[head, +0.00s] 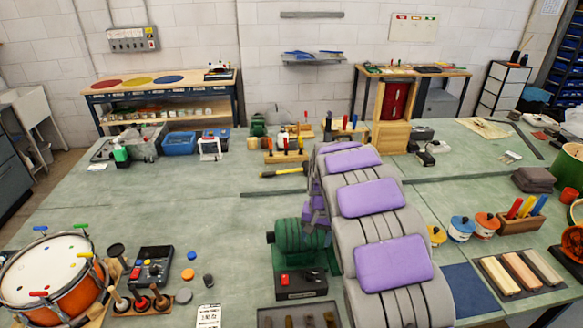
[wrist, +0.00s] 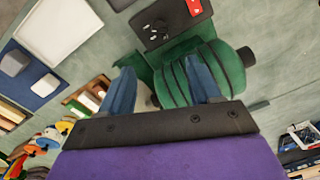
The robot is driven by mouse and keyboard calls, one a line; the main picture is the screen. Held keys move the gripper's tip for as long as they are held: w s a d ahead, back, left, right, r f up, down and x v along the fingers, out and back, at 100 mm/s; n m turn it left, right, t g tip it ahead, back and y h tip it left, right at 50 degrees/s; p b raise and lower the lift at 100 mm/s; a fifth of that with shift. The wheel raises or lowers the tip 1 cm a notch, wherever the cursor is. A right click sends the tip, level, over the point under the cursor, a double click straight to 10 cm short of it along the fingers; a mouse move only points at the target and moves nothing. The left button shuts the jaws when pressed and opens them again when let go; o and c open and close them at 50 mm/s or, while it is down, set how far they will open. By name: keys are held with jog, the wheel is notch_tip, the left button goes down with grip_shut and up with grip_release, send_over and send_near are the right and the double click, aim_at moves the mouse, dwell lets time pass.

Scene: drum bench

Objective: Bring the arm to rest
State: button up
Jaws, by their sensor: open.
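My arm, grey with purple pads, reaches forward over the bench from the lower right of the head view, and its far end bends down. My gripper (head: 312,214) hangs above the green bench top (head: 225,235), close to a green ribbed machine (head: 292,238). In the wrist view my gripper (wrist: 160,84) has its two blue fingers spread apart, with nothing held between them. The green machine (wrist: 208,72) lies beyond the fingers there. I cannot tell the exact gap between fingers and machine.
An orange drum (head: 72,283) and a black control box (head: 151,266) stand at the left. Orange and blue pots (head: 461,229), a pen block (head: 518,224) and a tray of bars (head: 484,270) are at the right. The left middle of the bench is clear.

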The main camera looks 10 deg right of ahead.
jog(key=s+r+n+b, duration=0.1)
jog(key=s+r, duration=0.4)
jog(key=s, duration=0.5)
jog(key=s+r, duration=0.4)
jog(key=s, duration=0.6)
jog(key=s+n+g+b, duration=0.1)
jog(key=s+n+g, duration=0.1)
jog(key=s, duration=2)
jog(key=shift+s+a+n+h+b, duration=0.3)
jog(key=shift+s+a+n, duration=0.05)
jog(key=shift+a+n, duration=0.15)
jog(key=shift+c, duration=0.3)
